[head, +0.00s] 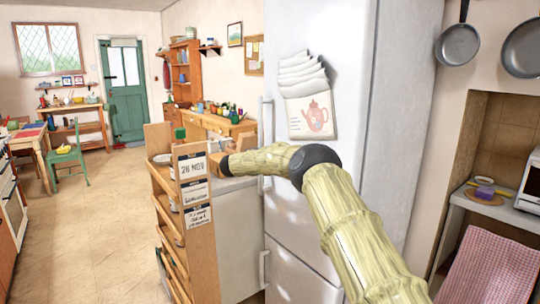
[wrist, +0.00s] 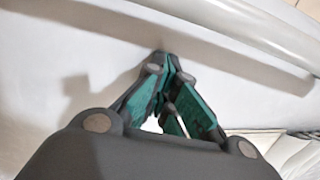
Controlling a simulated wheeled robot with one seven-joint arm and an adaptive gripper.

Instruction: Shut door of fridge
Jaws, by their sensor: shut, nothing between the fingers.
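The white fridge (head: 405,110) stands right of centre in the head view. Its tall upper door (head: 345,55) carries a slim vertical handle on the left edge, and a lower door (head: 295,275) sits below a seam. Whether the upper door stands ajar or flush I cannot tell. My arm crosses in front of the fridge and reaches left past the handle edge. In the wrist view my gripper (wrist: 167,68) is shut and empty, its fingertips close to a smooth white surface. A pale rounded bar (wrist: 235,40) runs diagonally above them. Contact is unclear.
A wooden shelf unit (head: 198,240) with label cards stands left of the fridge, beside a worktop. Paper sheets with a teapot picture (head: 308,112) hang on the fridge. Pans (head: 458,45) hang at right. The floor (head: 95,215) at left is open.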

